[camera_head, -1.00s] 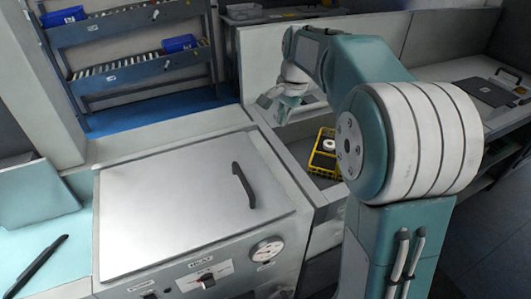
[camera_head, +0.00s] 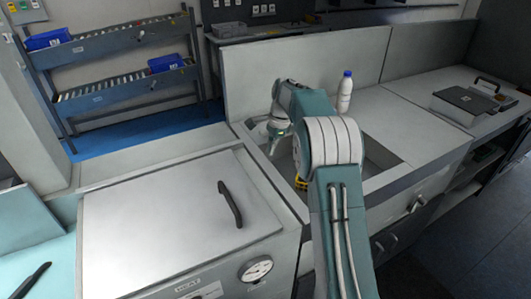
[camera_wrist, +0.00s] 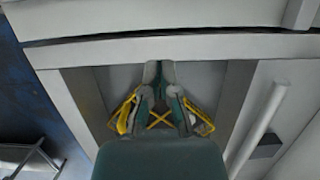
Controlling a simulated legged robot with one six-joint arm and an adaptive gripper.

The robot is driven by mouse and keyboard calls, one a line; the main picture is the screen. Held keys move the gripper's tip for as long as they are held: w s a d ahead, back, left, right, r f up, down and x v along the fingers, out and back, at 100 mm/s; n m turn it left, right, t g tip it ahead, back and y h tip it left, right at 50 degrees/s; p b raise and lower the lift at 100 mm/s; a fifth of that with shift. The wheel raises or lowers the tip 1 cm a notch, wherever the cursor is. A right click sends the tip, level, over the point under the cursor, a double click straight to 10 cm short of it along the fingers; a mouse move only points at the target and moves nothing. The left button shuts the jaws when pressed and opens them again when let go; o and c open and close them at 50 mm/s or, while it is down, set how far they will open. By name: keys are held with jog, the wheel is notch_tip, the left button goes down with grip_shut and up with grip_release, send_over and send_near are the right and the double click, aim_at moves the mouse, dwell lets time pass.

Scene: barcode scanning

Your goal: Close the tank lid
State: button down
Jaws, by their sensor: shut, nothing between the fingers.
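The tank lid (camera_head: 150,215) is a flat, pale metal panel with a black bar handle (camera_head: 230,205) near its right edge. It lies flat on top of the tank (camera_head: 262,215) at front left, and no gap shows under it. My gripper (camera_head: 274,150) is beyond and to the right of the lid, over the sink, apart from the handle. In the wrist view my gripper (camera_wrist: 160,68) points down with its fingers together and empty. The lid is not clearly identifiable in the wrist view.
A yellow-edged basket (camera_wrist: 124,116) sits in the sink below my gripper. A white bottle with a blue cap (camera_head: 345,92) stands behind the sink. A dark grey box (camera_head: 466,103) sits on the right counter.

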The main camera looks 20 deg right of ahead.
aim_at(255, 179)
jog(key=x, duration=0.6)
jog(key=shift+a+f, duration=0.1)
jog(key=shift+f, duration=0.25)
jog(key=a, duration=0.3)
jog(key=shift+s+a+f, duration=0.2)
jog(key=shift+s+f, duration=0.15)
jog(key=shift+s+a, duration=0.1)
jog(key=shift+a, duration=0.3)
